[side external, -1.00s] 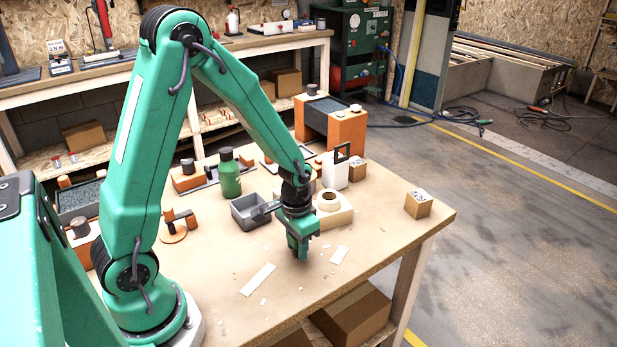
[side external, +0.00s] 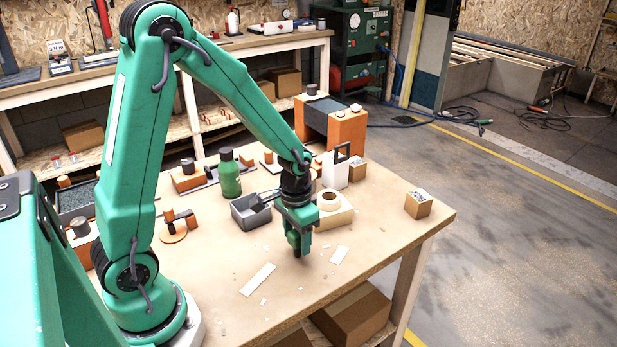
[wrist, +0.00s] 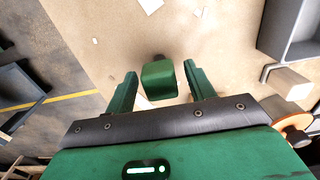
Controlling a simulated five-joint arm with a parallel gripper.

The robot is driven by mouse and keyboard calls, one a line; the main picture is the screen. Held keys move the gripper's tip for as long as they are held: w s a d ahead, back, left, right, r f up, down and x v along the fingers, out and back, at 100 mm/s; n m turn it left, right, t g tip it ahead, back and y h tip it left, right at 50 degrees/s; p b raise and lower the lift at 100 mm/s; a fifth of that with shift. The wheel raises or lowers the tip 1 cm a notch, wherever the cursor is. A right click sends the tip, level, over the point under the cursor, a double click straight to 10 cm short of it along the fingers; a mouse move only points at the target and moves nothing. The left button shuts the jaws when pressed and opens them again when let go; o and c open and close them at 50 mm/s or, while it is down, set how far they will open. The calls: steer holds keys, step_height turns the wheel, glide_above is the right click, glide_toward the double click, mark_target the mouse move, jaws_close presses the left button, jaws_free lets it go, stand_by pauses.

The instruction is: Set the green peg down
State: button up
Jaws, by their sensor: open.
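The green peg (wrist: 160,82) shows in the wrist view between the two fingers of my gripper (wrist: 161,92), with a gap on each side. Its near part is a green block, and a darker end lies beyond it. My gripper is open and points down over the bare front part of the table. In the side view my gripper (side external: 298,246) is low over the tabletop. The peg cannot be told apart from the fingers there, and its contact with the table is not clear.
White strips (side external: 258,279) and scraps lie around my gripper. A grey bin (side external: 245,214), a green bottle (side external: 229,176) and a tape roll (side external: 328,199) on a box stand behind it. A small carton (side external: 418,205) is at the right. The front tabletop is mostly clear.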

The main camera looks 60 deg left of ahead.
mark_target(297, 233)
step_height(297, 233, up, 9)
steer(key=shift+r, duration=0.2)
stand_by(0.3)
stand_by(0.5)
steer(key=shift+s+d+r, duration=0.1)
steer(key=shift+s+r, duration=0.05)
steer(key=shift+r, duration=0.25)
steer(key=s+d+r+t, duration=0.2)
steer(key=s+r+t, duration=0.3)
steer(key=s+r, duration=0.5)
steer(key=shift+s+d+r+t, duration=0.3)
steer(key=shift+s+d+r, duration=0.1)
steer(key=shift+s, duration=0.2)
stand_by(0.8)
